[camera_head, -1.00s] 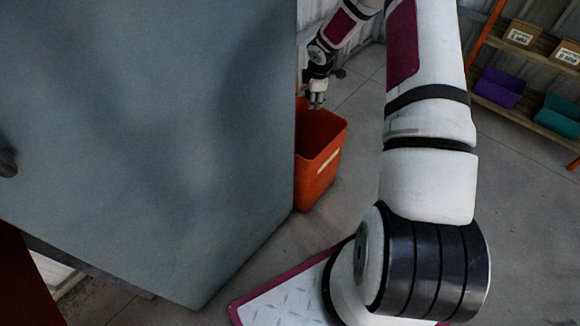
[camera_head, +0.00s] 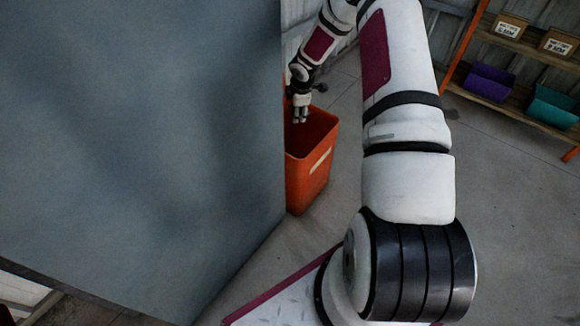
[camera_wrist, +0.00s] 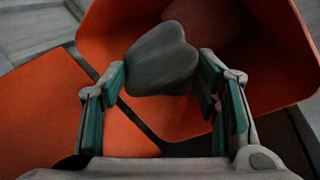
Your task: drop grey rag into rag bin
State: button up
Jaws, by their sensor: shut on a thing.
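The grey rag (camera_wrist: 162,62) shows in the wrist view as a smooth grey bundle between the fingertips of my gripper (camera_wrist: 160,78). My gripper is shut on it and holds it over the open mouth of the orange rag bin (camera_wrist: 285,65). In the head view the rag bin (camera_head: 311,180) stands on the floor beside a large grey panel, and my gripper (camera_head: 300,120) points down over its opening. The rag cannot be made out in the head view. Part of the bin's left side is hidden by the panel.
The large grey panel (camera_head: 140,140) fills the left of the head view, close to the bin. A wooden shelf (camera_head: 515,106) with cardboard boxes, a purple bin (camera_head: 490,82) and a teal bin (camera_head: 553,106) stands at the right. The floor between is clear.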

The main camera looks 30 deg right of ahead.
jog(key=shift+f, duration=0.1)
jog(key=o, duration=1.2)
jog(key=v, duration=1.2)
